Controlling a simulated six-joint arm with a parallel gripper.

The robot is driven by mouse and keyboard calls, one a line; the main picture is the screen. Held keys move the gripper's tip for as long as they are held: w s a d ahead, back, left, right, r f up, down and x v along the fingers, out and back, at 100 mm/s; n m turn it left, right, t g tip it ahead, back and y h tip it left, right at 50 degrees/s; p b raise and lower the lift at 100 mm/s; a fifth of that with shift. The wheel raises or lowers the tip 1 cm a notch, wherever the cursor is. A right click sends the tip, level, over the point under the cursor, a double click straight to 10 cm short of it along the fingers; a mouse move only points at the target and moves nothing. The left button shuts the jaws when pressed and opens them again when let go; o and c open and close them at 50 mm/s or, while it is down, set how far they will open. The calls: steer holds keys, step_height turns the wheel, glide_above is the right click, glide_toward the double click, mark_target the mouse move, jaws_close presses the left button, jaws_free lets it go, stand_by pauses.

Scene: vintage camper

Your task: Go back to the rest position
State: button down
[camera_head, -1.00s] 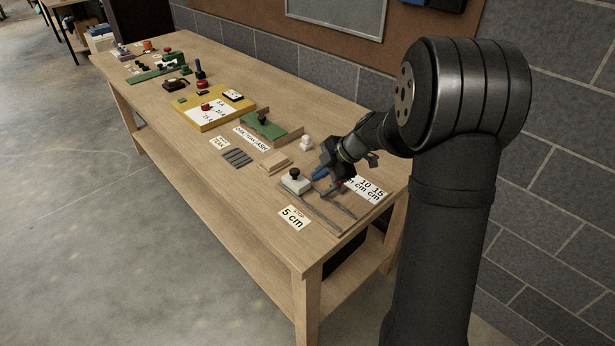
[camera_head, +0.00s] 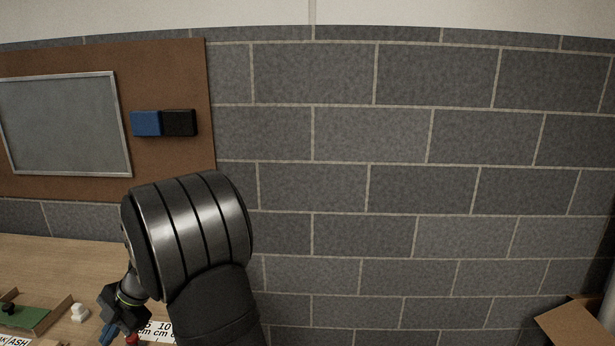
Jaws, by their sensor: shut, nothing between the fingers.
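My gripper (camera_head: 120,337) is at the lower left of the head view, at the bottom edge of the picture. It hangs over the wooden table (camera_head: 55,262), near the white card with cm marks (camera_head: 156,334). It is shut with nothing held. Its tips are partly cut off, and I cannot tell how high they are above the table. My large dark arm joint covers part of the table and wall to the right of the gripper.
A grey block wall (camera_head: 420,180) fills the middle and right. A brown board (camera_head: 170,75) carries blue (camera_head: 146,123) and black (camera_head: 180,123) blocks. A cardboard box (camera_head: 572,325) is lower right.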

steer(key=x, duration=0.8)
steer(key=shift+a, duration=0.3)
steer(key=shift+w+a, duration=0.25)
steer(key=shift+a, duration=0.8)
steer(key=shift+w+a, duration=0.15)
steer(key=shift+a, duration=0.4)
steer(key=shift+d, duration=0.1)
steer(key=shift+d, duration=0.3)
steer(key=d, duration=0.1)
steer(key=d+r, duration=0.1)
steer(key=d, duration=0.1)
steer(key=shift+d+r, duration=0.15)
steer(key=shift+d, duration=0.15)
steer(key=v, duration=0.6)
steer(key=shift+d+r, duration=0.15)
steer(key=shift+d, duration=0.05)
